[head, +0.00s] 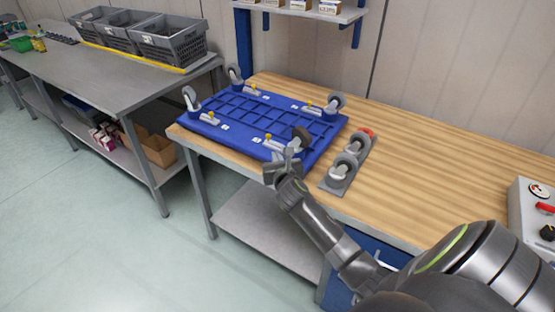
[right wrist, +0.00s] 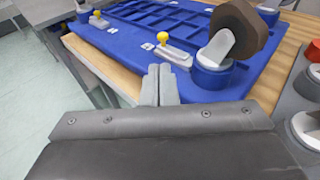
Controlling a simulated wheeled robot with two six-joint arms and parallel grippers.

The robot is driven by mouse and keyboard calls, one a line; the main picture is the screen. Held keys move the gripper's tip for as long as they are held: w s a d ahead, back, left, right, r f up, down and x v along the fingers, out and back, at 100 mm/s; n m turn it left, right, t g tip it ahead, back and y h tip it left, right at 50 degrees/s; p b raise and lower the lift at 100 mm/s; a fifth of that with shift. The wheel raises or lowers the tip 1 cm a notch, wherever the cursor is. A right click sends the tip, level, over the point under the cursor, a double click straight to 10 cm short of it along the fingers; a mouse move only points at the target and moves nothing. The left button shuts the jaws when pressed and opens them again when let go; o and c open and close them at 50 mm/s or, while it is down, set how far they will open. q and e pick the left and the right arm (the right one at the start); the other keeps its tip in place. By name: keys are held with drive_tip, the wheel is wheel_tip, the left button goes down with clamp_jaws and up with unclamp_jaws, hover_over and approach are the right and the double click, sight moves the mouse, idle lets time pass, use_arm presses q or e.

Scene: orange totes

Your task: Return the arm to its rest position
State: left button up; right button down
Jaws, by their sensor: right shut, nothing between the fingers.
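My right gripper (head: 285,160) is at the near edge of the wooden workbench, close to the near corner of a blue dolly. It is shut and empty; in the right wrist view its two fingers (right wrist: 160,85) meet with nothing between them. The blue dolly (head: 262,116) lies upside down on the bench with its casters up. It also shows in the right wrist view (right wrist: 150,22), just beyond the fingertips. A brown-wheeled caster (right wrist: 225,40) stands at its near corner, right of the fingers. My left gripper is not in view.
A grey caster holder (head: 338,182) stands on the bench right of my gripper. A control box (head: 535,210) with red and black controls is at the far right. The wooden bench top (head: 430,165) between is clear. Grey crates (head: 172,42) stand on another table at the back left.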

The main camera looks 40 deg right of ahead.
drive_tip(key=shift+s+a, duration=0.1)
drive_tip(key=shift+s, duration=0.3)
idle(0.3)
